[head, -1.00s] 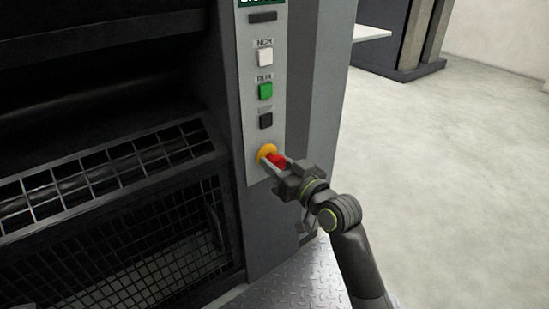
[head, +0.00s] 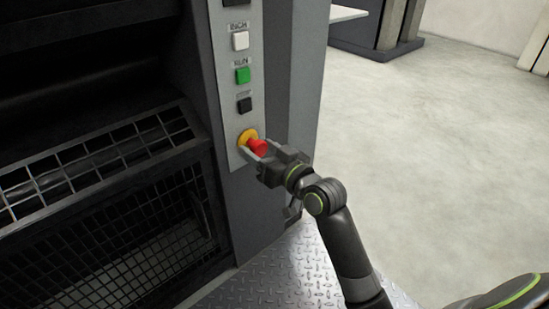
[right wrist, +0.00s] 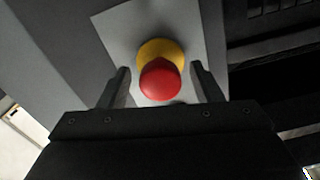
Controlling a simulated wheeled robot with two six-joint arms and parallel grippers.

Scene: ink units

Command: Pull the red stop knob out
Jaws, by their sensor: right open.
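The red stop knob (head: 258,147) sits in a yellow collar (head: 245,135) low on the grey control panel. The knob stands out from the collar. My right gripper (head: 264,156) is open at the knob, with its body to the lower right of it. In the right wrist view the red knob (right wrist: 160,80) shows between the two spread fingertips, with a gap on each side, and the yellow collar (right wrist: 160,51) is behind it. My left gripper is not in view.
Above the knob on the panel are a black button (head: 244,105), a green RUN button (head: 242,75) and a white INCH button (head: 240,41). A dark mesh guard (head: 120,255) is to the left. Metal tread plate (head: 265,275) lies below. Open floor (head: 430,160) is to the right.

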